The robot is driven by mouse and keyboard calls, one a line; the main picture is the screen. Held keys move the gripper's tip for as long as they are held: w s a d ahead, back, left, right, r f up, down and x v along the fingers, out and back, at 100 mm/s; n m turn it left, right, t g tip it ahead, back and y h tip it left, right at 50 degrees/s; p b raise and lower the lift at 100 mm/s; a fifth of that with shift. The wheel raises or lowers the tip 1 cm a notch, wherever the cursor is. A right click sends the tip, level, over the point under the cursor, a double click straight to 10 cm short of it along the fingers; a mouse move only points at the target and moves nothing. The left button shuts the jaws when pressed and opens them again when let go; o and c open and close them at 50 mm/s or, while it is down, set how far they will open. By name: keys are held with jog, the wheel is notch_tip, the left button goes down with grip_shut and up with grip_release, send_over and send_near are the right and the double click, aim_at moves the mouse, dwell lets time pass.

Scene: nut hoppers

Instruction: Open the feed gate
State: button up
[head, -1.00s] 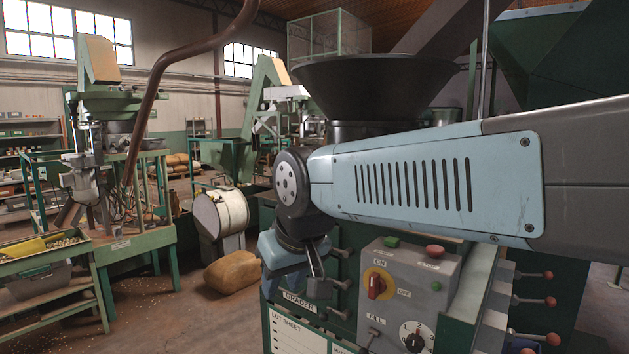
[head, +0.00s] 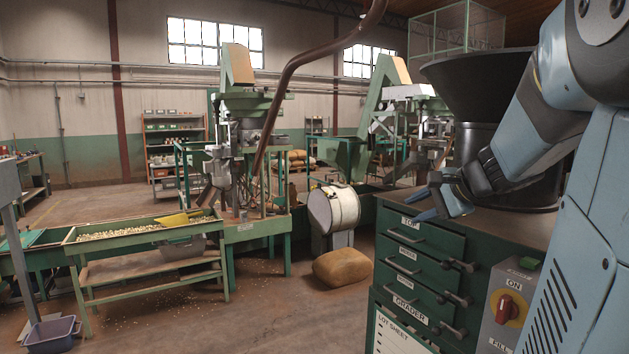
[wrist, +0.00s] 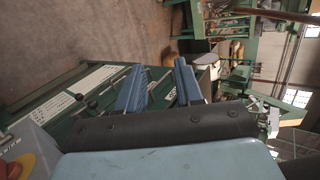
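No part labelled as the feed gate can be made out. A black funnel-shaped hopper (head: 480,85) stands on the green grader cabinet (head: 473,243), its right side hidden behind my arm. The cabinet front has several labelled rows with handles and dark-knobbed rods. A grey control box (head: 497,326) with a red switch (head: 509,308) on a yellow plate is at the cabinet's right, partly covered by my arm. My gripper (head: 432,200) is empty, above the cabinet top's left edge and pointing left. In the wrist view its two blue fingers (wrist: 158,85) stand apart.
A green table with a nut-filled tray (head: 150,228) and yellow scoop (head: 174,219) stands left. A white drum (head: 335,208) and a brown sack (head: 342,267) are left of the cabinet. A brown pipe (head: 290,75) hangs across the middle. The floor at front centre is clear.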

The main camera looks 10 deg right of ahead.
jog(key=w+d+r+m+t+h, duration=0.1)
jog(key=d+m+t, duration=0.1)
jog(key=d, duration=0.5)
jog(key=w+d+r+m+t+h, duration=0.1)
jog(key=d+m, duration=0.3)
jog(key=d, duration=0.4)
jog(key=w+d+r+m+t+h, duration=0.1)
jog(key=d+m+t+h, duration=0.1)
jog(key=d, duration=0.6)
jog(key=shift+d+m+t+h, duration=0.1)
jog(key=shift+m+t+h, duration=0.2)
jog(key=shift+m, duration=0.5)
jog(key=x, duration=1.3)
jog(key=shift+w+f, duration=0.1)
jog(key=shift+w, duration=0.15)
grip_shut()
